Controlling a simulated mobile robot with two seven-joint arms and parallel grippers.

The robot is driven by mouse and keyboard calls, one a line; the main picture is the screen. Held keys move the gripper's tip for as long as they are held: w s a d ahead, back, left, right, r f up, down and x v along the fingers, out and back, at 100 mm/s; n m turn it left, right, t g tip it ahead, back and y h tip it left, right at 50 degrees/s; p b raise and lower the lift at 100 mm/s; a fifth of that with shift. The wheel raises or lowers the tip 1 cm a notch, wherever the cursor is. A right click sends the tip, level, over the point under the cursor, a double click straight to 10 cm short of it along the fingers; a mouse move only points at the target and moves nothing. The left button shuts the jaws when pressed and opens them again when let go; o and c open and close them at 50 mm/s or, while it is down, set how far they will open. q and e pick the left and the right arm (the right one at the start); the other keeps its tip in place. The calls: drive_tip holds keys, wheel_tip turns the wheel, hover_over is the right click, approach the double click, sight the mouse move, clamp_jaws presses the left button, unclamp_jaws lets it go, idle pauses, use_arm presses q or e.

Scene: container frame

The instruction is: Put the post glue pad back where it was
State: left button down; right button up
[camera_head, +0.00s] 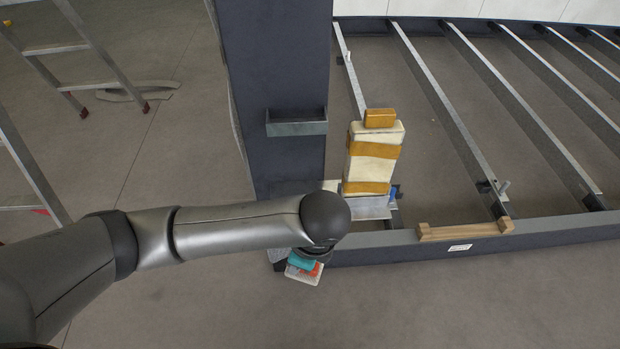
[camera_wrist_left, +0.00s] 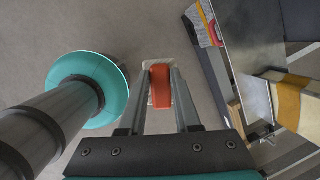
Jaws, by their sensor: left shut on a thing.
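My left gripper (camera_head: 303,262) hangs under the arm's end, in front of the frame's near beam. It is shut on a small pad with an orange-red grip (camera_wrist_left: 160,86) and a pale base, which I take for the glue pad. The pad's pale edge shows below the gripper in the head view (camera_head: 301,276). In the left wrist view the pad sits between both fingers, over bare floor. The dark post (camera_head: 280,60) stands behind, with a small open grey holder (camera_head: 296,128) on its face. My right gripper is not in view.
A white block with ochre bands (camera_head: 371,160) stands upright on a metal plate (camera_head: 371,208) beside the post, with a small ochre block (camera_head: 380,118) on top. A wooden piece (camera_head: 465,230) lies on the near beam (camera_head: 560,231). A ladder (camera_head: 80,45) stands left. The front floor is clear.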

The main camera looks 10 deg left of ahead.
use_arm(q)
drive_tip(key=shift+w+a+r, duration=0.2)
drive_tip(key=shift+r, duration=0.05)
drive_tip(key=r+n, duration=0.1)
drive_tip(key=a+r+n, duration=0.1)
drive_tip(key=w+r+n+g, duration=0.1)
drive_tip(key=n, duration=0.1)
drive_tip(key=shift+a+y, duration=0.3)
drive_tip(key=a+r+n+g+h, duration=0.1)
drive_tip(key=a+r+n+g, duration=0.2)
drive_tip(key=r+n, duration=1.1)
wheel_tip(320, 180, up, 2)
drive_tip(key=shift+w+a+r+n+h, duration=0.2)
drive_tip(key=shift+a+n+h, duration=0.2)
drive_tip(key=shift+a, duration=0.25)
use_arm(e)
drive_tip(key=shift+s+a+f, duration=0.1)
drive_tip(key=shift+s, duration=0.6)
use_arm(q)
drive_tip(key=shift+f, duration=0.2)
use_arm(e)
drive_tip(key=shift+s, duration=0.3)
use_arm(q)
drive_tip(key=shift+r, duration=0.1)
